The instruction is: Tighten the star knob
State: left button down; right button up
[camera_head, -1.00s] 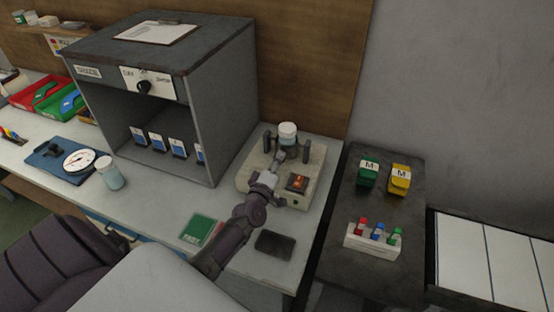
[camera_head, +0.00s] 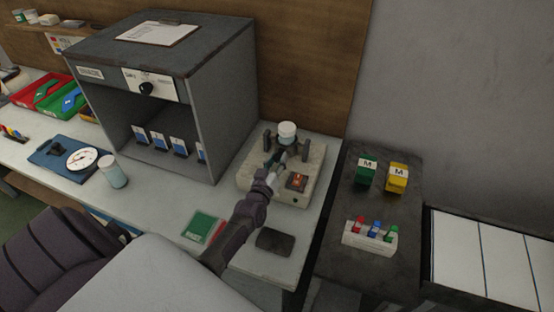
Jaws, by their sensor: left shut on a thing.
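A beige shaker-like machine (camera_head: 312,190) stands on the bench, with dark upright posts on top. A jar with a white lid (camera_head: 287,130) stands upright between the posts. My left gripper (camera_head: 279,158) reaches in from the lower left and is shut at the front of the jar holder, just below the jar. The star knob cannot be made out; the spot where my fingers close is small and covered by them, and it appears to be the knob. My right gripper is out of view.
A lit orange switch (camera_head: 297,181) sits on the machine's front right. A grey cabinet (camera_head: 215,110) rises close on the left. A dark pad (camera_head: 275,242) and green card (camera_head: 201,226) lie in front.

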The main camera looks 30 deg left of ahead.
pick_arm(q)
jog(key=shift+f+m, duration=0.1)
jog(key=shift+m, duration=0.5)
jog(key=c, duration=0.8)
grip_release()
jog(key=v, duration=1.2)
jog(key=shift+s, duration=0.1)
